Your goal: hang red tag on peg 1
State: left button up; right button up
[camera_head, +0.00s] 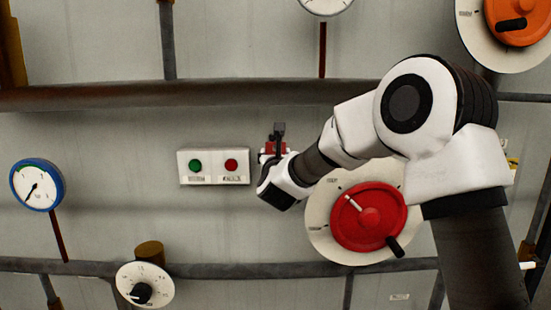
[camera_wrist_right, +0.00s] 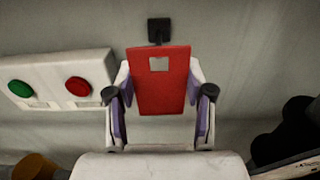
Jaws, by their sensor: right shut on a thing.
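My right gripper (camera_head: 272,158) is at the wall, just right of the button panel. It is shut on the red tag (camera_wrist_right: 160,92), which stands upright between the two fingers (camera_wrist_right: 160,97) in the right wrist view. The tag has a small square hole near its top, with grey showing through. A black peg (camera_wrist_right: 158,27) on the wall shows just above the tag's top edge, outside the hole. In the head view the peg (camera_head: 279,130) is above the gripper, and little of the red tag (camera_head: 269,148) shows. My left gripper is out of view.
A white panel (camera_head: 213,179) with a green and a red button is close left of the gripper. A red hand wheel (camera_head: 369,218) is at lower right, behind my arm. A pipe (camera_head: 200,94) runs across above. Bare wall lies below the panel.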

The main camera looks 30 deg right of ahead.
jog(key=b+v, duration=0.3)
jog(key=v, duration=0.2)
jog(key=shift+s+a+b, duration=0.1)
jog(key=shift+b, duration=0.25)
